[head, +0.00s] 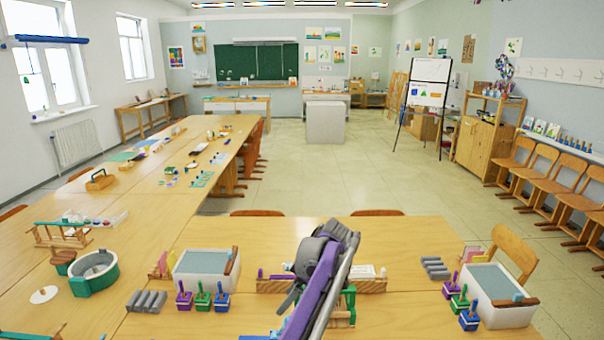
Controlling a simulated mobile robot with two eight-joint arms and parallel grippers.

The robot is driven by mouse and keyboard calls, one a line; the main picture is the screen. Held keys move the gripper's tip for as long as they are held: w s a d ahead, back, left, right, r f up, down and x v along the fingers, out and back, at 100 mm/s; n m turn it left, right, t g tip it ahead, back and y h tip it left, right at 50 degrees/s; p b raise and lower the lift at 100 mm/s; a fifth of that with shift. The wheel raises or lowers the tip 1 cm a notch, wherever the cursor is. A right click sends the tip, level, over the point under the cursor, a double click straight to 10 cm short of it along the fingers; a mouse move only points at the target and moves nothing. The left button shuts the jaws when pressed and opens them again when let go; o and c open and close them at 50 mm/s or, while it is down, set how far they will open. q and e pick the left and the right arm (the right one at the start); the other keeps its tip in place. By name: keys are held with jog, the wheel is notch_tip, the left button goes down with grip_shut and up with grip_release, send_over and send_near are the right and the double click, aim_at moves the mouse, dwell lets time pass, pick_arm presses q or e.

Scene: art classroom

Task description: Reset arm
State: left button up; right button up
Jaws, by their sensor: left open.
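My left arm, purple and grey, rises from the bottom middle of the head view in front of the near table (400,240). My left gripper (290,298) is dark grey and open, and shows partly beside the purple link, over the table. I see nothing held in it. The arm hides part of a wooden rack (370,285) behind it. My right gripper is not in view.
White bins with grey tops (205,268) (492,292), small coloured stamps (203,297) and grey rolls (147,301) stand on the near table. A green round tub (82,283) is at left. Wooden chairs (515,250) and open floor (330,180) lie beyond.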

pick_arm(q)
jog(key=s+a+r+m+t+h, duration=0.1)
jog(key=s+a+m+h, duration=0.1)
jog(key=s+a+m, duration=0.35)
jog(key=s+a+r+m+t+h, duration=0.1)
jog(key=s+a+r+m+h, duration=0.15)
jog(key=s+a, duration=0.6)
jog(key=s+f+m+t, duration=0.1)
jog(key=s+f+m, duration=0.2)
jog(key=s, duration=0.6)
jog(key=s+f+m+t+h, duration=0.1)
jog(key=s+f+m+t, duration=0.1)
jog(key=s+f, duration=0.6)
jog(key=shift+s+a+m, duration=0.2)
jog(key=shift+s+m, duration=0.6)
jog(key=shift+s, duration=0.4)
